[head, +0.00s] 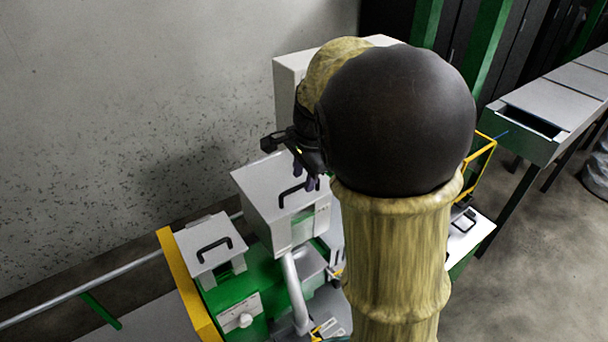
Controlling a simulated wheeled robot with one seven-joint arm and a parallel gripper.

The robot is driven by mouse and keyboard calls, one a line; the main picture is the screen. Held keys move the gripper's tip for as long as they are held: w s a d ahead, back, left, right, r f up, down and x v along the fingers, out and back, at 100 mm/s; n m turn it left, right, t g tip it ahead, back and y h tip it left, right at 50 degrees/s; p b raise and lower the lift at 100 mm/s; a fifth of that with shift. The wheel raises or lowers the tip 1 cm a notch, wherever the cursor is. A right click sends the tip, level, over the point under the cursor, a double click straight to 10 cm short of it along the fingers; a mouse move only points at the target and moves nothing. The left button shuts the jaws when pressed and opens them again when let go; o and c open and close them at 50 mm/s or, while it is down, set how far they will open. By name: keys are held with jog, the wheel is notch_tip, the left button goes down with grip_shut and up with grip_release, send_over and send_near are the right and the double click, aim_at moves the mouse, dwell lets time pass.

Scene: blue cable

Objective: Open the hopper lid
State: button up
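A larger light-grey box has a flat lid (262,178) with a black bar handle (292,193). A smaller grey box to its lower left has its own lid (200,240) with a black handle (214,246). Both lids look shut; I cannot tell which is the hopper. My gripper (307,181) is at the right edge of the larger lid, close to its handle in the picture. Whether it touches the handle is unclear. My dark, yellowish arm covers part of the gripper and of the larger box's right side. The finger opening is not clear.
The boxes stand on a green machine (230,287) with a yellow edge bar (188,285) at left. A pale pipe (295,290) rises in front of the larger box. A speckled wall (130,130) lies behind. A grey conveyor or bench (555,100) stands at right.

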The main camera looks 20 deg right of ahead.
jog(key=shift+w+f, duration=0.1)
jog(key=shift+f, duration=0.5)
jog(key=shift+c, duration=0.2)
grip_shut()
jog(key=shift+r, duration=0.15)
